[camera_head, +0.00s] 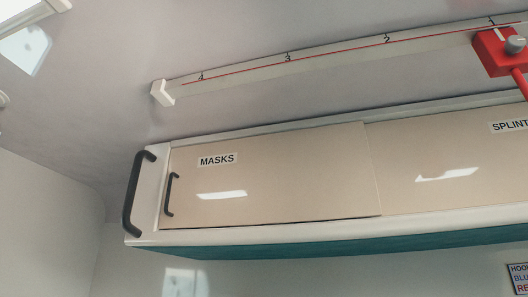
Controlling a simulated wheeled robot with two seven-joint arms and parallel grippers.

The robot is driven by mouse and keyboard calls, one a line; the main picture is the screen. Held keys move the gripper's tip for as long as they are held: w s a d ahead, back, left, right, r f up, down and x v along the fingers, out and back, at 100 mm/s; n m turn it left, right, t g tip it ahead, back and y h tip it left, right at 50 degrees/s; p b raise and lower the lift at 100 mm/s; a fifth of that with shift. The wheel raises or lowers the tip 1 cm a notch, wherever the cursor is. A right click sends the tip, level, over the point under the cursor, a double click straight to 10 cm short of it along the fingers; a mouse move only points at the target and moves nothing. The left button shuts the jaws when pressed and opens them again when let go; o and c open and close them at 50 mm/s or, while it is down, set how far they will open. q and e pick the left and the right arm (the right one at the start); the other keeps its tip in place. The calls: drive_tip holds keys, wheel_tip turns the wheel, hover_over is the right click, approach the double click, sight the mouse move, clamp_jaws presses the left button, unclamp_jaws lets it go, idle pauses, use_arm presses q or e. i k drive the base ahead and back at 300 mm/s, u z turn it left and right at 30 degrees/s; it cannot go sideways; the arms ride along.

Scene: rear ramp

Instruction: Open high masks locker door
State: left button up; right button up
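The high masks locker door (275,185) is a beige sliding panel labelled MASKS (217,160). It covers the left part of the overhead locker and appears shut. A black vertical handle (172,195) sits at its left edge. The door's right edge meets a second beige panel (440,170) labelled SPLINT, the rest of the word cut off by the picture edge. Neither of my grippers shows in the head view.
A larger black grab handle (137,193) is on the locker's left end. A numbered ceiling rail (330,58) runs above, with a red clamp (500,50) and pole at the right. The locker's underside (330,247) is teal. A sign (518,278) is at lower right.

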sight(326, 173)
drive_tip(key=u, duration=0.45)
drive_tip(key=i, duration=0.9)
drive_tip(key=u, duration=1.4)
